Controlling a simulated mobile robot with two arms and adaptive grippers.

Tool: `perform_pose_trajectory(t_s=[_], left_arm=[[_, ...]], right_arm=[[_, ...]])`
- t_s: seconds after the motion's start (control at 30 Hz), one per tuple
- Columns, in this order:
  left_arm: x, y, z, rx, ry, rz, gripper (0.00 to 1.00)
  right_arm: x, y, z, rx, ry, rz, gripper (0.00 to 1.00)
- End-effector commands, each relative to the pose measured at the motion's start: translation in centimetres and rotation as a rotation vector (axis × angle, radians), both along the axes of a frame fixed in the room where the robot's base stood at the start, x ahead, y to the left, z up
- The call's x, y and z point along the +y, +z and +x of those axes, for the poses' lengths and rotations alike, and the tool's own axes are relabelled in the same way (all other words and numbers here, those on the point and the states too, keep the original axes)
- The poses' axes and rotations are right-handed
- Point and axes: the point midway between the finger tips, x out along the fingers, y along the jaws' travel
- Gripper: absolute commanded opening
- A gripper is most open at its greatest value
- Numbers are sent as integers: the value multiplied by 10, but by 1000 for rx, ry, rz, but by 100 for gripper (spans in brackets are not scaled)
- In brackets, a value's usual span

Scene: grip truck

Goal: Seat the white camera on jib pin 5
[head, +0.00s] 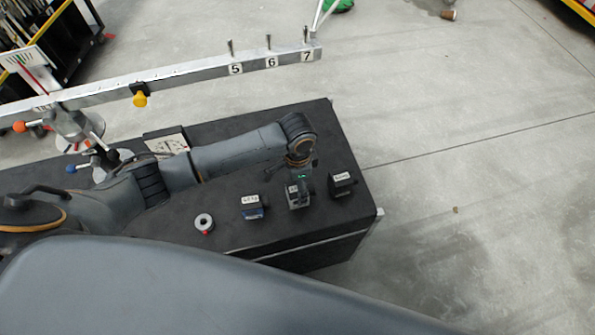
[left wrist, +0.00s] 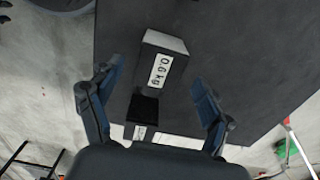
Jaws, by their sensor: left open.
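The palest camera, light grey with a dark front, stands on the black case top (head: 240,165). This camera (head: 295,199) is the middle of three in the head view. My left gripper (head: 301,172) is above it, pointing down and partly hiding it. In the left wrist view, a camera (left wrist: 177,43) with a white "0.6 kg" label lies between the open fingers of my left gripper (left wrist: 155,82), with gaps at both sides. The jib beam (head: 185,76) runs across the back, with upright pin 5 (head: 230,47) bare. My right gripper is not in view.
A blue-black camera (head: 252,209) stands left of the pale one, and a black camera (head: 342,184) right. A silver ring-shaped piece (head: 204,223) is near the case's front edge. Pin 6 (head: 268,42) and pin 7 (head: 305,34) are bare. A yellow knob (head: 140,99) hangs under the beam.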

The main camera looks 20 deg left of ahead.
Motion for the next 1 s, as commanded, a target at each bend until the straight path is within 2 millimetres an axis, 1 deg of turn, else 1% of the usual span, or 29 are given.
perform_pose_trajectory(t_s=[0.03,0.1,0.2,0.3,0.43,0.67,0.77,0.8,0.87,0.9,0.97,1.0], left_arm=[[0,-10,-1,3,1,1,79],[0,-20,-1,1,-1,2,79],[0,-32,0,0,0,0,79],[0,-40,0,0,0,0,79],[-1,-44,0,-2,-1,-1,79],[-1,-45,0,-1,-1,0,79],[0,-45,0,-1,-1,0,61],[0,-45,0,-1,-1,0,53],[0,-45,0,-1,-1,0,41],[0,-45,0,-1,-1,0,32],[0,-45,0,-1,-1,0,20],[0,-45,0,-1,-1,0,12]], right_arm=[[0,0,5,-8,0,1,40],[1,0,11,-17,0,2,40],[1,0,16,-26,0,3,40],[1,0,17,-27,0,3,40],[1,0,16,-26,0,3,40],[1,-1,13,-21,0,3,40],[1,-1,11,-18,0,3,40],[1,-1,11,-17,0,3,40],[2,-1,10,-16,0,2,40],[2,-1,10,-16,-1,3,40],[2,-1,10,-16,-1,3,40],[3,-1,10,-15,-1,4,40]])
